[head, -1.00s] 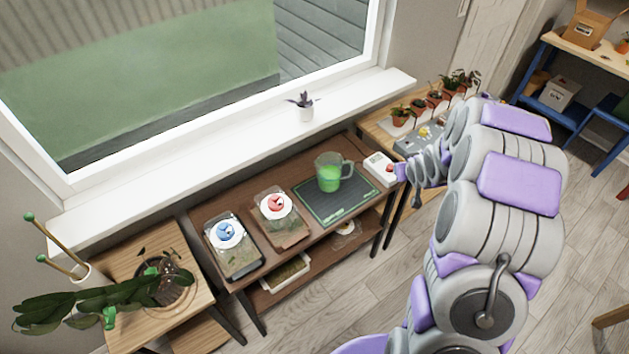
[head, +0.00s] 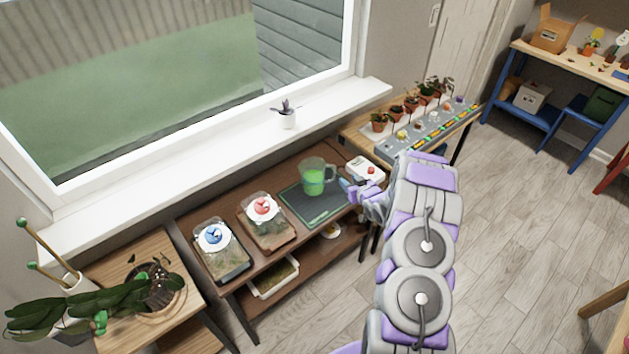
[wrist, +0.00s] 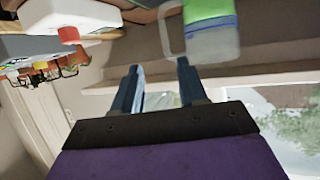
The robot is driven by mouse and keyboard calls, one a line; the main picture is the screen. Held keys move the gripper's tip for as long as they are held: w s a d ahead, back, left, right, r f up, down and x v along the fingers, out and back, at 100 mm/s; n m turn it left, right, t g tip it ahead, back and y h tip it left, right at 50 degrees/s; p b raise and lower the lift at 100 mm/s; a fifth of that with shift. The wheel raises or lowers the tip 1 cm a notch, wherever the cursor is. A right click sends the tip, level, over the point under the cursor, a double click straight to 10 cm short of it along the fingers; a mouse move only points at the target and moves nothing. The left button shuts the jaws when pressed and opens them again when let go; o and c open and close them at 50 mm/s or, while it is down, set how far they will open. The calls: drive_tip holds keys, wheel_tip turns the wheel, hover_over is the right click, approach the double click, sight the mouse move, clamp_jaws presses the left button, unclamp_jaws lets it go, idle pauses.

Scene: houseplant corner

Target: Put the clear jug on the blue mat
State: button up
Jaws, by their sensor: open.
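The clear jug (head: 313,178) holds green liquid and stands upright on a dark mat with a green edge (head: 299,211), on the brown shelf table. Its handle is on the right side, facing my gripper (head: 346,188). In the wrist view, my gripper (wrist: 157,72) is open and empty. The jug (wrist: 212,35) and its pale handle (wrist: 170,32) show beyond the fingertips, apart from them. I cannot make out a mat that is clearly blue.
Two lidded containers, with a blue top (head: 214,237) and a red top (head: 262,206), stand left of the jug. A white box with a red button (head: 365,170) is close to my gripper. The windowsill (head: 200,165) runs behind; potted seedlings (head: 410,104) stand at right.

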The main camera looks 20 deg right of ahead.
drive_tip(key=shift+a+b+x, duration=0.15)
drive_tip(key=shift+b+x, duration=0.65)
drive_tip(key=shift+x, duration=2.7)
drive_tip(key=shift+a+b+x, duration=0.15)
drive_tip(key=shift+b+x, duration=0.65)
drive_tip(key=shift+x, duration=2.75)
drive_tip(key=shift+r, duration=0.15)
clamp_jaws()
